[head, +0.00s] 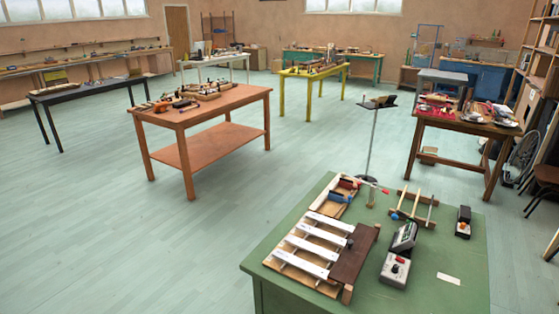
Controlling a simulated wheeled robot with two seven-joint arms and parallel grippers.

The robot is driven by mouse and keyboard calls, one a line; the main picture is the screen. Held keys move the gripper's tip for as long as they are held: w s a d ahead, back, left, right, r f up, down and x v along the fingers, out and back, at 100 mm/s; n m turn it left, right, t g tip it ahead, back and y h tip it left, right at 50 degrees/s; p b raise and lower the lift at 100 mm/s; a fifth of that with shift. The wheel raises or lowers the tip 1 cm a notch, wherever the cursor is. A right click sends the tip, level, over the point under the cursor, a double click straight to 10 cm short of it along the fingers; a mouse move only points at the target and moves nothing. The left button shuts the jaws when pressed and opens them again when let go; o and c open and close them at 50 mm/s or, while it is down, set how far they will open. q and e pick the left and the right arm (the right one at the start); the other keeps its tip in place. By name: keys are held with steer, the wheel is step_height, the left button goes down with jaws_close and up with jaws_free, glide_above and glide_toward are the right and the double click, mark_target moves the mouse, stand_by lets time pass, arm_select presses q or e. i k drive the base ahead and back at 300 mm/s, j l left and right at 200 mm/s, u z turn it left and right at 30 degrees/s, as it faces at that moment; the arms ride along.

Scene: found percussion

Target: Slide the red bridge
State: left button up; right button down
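A small red piece (348,183) sits at the far end of a wooden tray on the green table (410,295) in the head view. It may be the red bridge; it is too small to tell its exact shape. A blue piece (337,198) lies just nearer than it. A wooden instrument with several white bars (311,247) fills the table's left side. A dark brown board (355,250) lies along the right ends of the nearer bars. Neither of my grippers is in view.
Other cluttered tables stand beyond. The floor to the left is clear.

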mark_target(344, 183)
steer(key=i+j+u, duration=0.5)
steer(key=i+u, duration=0.25)
steer(key=i+j+u, duration=0.1)
steer(key=i+u, duration=0.7)
steer(key=i+z, duration=0.25)
steer(key=i, duration=0.3)
steer(key=i+j+z, duration=0.25)
steer(key=i, duration=0.3)
steer(key=i+l+z, duration=0.3)
steer(key=z, duration=0.2)
steer(key=i+l+z, duration=0.15)
steer(key=i+z, duration=0.55)
steer(key=z, duration=0.25)
steer(key=i+j+z, duration=0.1)
steer(key=i+z, duration=0.25)
steer(key=z, duration=0.15)
steer(key=i+j+z, duration=0.25)
steer(key=z, duration=0.2)
steer(key=i, duration=0.1)
